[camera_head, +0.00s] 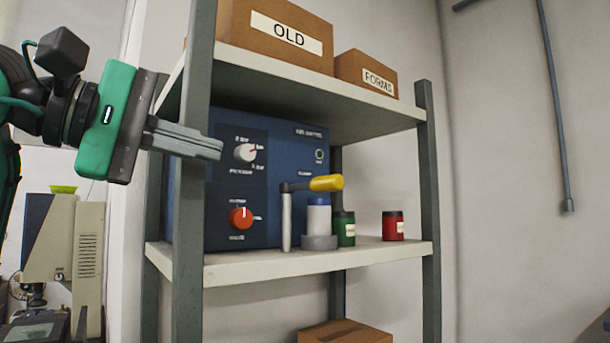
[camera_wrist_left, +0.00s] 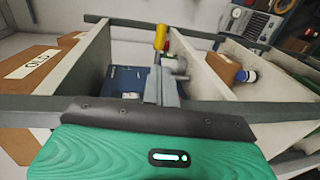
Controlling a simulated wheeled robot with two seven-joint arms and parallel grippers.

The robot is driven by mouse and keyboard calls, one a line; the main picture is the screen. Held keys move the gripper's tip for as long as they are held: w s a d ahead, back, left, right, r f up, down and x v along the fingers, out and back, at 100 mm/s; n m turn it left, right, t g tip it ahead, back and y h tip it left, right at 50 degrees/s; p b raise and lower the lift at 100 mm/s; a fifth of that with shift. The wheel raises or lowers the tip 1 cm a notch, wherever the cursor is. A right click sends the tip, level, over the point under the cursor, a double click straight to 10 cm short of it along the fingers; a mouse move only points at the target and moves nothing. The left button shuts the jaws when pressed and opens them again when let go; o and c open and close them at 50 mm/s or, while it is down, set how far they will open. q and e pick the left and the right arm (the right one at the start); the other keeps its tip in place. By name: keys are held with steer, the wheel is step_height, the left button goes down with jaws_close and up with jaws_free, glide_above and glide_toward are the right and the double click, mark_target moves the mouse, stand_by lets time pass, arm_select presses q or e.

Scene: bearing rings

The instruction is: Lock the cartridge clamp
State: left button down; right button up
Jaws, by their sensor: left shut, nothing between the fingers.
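The clamp has a grey upright post with a dark arm and a yellow handle (camera_head: 326,183) that points right in the head view. The handle also shows in the left wrist view (camera_wrist_left: 160,38). A white cartridge with a blue top (camera_head: 319,216) stands upright in a grey round base (camera_head: 319,242) beside the post, below the handle. Whether the arm touches the cartridge is unclear. My left gripper (camera_head: 218,150) is shut and empty, left of the handle and a little higher, by the shelf's left front post. Its fingers also show in the left wrist view (camera_wrist_left: 160,76). My right gripper is not in view.
A blue panel (camera_head: 280,150) with a white knob (camera_head: 245,152) and a red knob (camera_head: 240,217) stands behind. Green (camera_head: 345,229) and red (camera_head: 393,226) cans stand right of the clamp. The upper shelf (camera_head: 330,88) and left post (camera_head: 193,200) bound the space.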

arm_select(q)
steer(key=p, duration=0.3)
glide_toward(322, 182)
steer(key=p+x, duration=0.4)
steer(key=x, duration=0.1)
steer(key=shift+w+d+r, duration=0.15)
steer(key=shift+d+r, duration=0.05)
steer(key=shift+d, duration=0.05)
steer(key=shift+w+d+f, duration=0.15)
steer(key=shift+w+d, duration=0.15)
steer(key=shift+d, duration=0.1)
steer(key=shift+w+d+f+p, duration=0.1)
steer(key=shift+p, duration=0.2)
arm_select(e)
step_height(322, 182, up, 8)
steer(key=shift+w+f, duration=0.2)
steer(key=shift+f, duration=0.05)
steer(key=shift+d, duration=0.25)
